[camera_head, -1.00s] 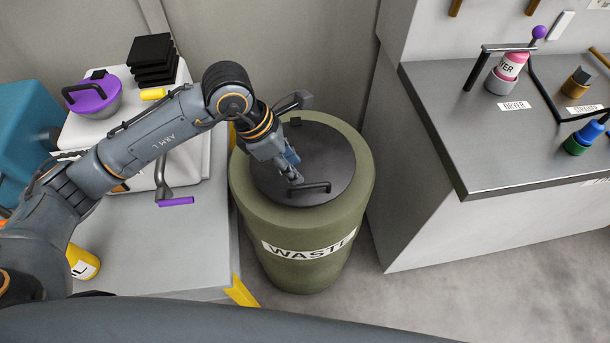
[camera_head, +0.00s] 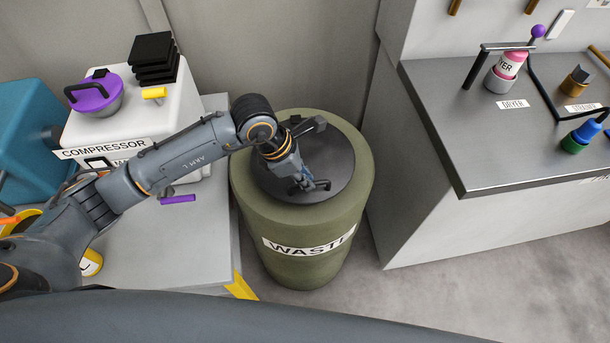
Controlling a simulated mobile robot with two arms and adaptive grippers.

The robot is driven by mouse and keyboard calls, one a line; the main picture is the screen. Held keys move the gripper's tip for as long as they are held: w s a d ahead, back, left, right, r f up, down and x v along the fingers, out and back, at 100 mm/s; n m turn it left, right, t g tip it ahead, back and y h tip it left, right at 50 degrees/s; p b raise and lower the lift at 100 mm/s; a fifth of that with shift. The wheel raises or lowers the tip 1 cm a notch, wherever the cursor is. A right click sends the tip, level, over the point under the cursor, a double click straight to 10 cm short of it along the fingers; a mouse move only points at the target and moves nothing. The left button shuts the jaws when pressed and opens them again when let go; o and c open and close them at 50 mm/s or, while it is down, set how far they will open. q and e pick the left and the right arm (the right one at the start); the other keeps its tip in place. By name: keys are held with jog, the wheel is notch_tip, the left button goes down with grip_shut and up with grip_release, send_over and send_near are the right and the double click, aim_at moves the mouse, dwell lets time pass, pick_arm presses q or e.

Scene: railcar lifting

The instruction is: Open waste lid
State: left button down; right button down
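The green waste drum (camera_head: 305,238) stands on the floor in the middle of the head view, with a "WASTE" label on its front. Its round dark lid (camera_head: 335,165) lies flat and closed on top. A black bar handle (camera_head: 318,185) sits near the lid's front edge. My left gripper (camera_head: 299,186) points down at the left end of this handle, over the lid. Its fingers are small and partly hidden, so I cannot tell whether they are open or shut, or whether they touch the handle. My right gripper is out of view.
A white compressor (camera_head: 105,158) with a purple-lidded pot (camera_head: 97,95) stands on the grey bench (camera_head: 160,255) at left. A grey counter (camera_head: 470,135) at right holds a pink dryer bottle (camera_head: 506,70). Bare floor shows right of the drum.

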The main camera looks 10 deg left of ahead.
pick_arm(q)
jog(key=shift+w+r, duration=0.2)
jog(key=shift+r, duration=0.2)
jog(key=w+a+r+g, duration=0.1)
jog(key=w+r, duration=0.3)
jog(key=r, duration=0.2)
jog(key=w+a+r+n+g+h+b, duration=0.1)
jog(key=w+r+g, duration=0.1)
jog(key=r, duration=0.4)
jog(key=shift+w+a+g, duration=0.3)
jog(key=shift+w+a, duration=0.1)
jog(key=shift+w, duration=0.5)
